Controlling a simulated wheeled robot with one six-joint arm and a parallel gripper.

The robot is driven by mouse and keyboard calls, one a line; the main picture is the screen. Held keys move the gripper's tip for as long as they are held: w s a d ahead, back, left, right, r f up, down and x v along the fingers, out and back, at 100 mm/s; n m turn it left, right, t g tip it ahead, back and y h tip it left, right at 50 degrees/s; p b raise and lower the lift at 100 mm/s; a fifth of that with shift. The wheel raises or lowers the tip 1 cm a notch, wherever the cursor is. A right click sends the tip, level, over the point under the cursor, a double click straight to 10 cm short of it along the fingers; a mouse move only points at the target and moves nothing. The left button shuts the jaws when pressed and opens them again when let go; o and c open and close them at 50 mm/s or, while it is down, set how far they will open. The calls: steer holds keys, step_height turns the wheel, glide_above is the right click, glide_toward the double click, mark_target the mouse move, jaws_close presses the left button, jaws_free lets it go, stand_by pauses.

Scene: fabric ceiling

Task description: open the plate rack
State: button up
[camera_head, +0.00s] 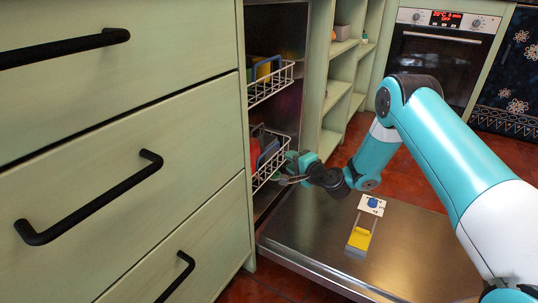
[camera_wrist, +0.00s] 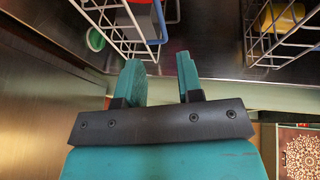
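The open dishwasher holds two white wire racks. In the head view the upper rack (camera_head: 272,82) holds orange and blue items, and the lower rack (camera_head: 268,172) holds red and blue-grey items. I cannot tell for certain which one is the plate rack. My gripper (camera_head: 288,170) is at the front edge of the lower rack. In the wrist view its two teal fingers (camera_wrist: 162,82) are apart with nothing between them. The rack with a red item (camera_wrist: 108,28) lies just beyond them; the rack with a yellow item (camera_wrist: 282,42) is at the right. Contact cannot be told.
The dishwasher door (camera_head: 310,235) lies folded down under my arm, with a yellow-lidded dispenser (camera_head: 359,239) and blue knob (camera_head: 373,202) on it. Green drawers (camera_head: 130,110) with black handles stand close at left. Open shelves (camera_head: 340,85) and an oven (camera_head: 440,55) stand behind.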

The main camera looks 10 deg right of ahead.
mark_target(269, 150)
steer(key=b+x, duration=0.5)
steer(key=x, duration=0.8)
jaws_close()
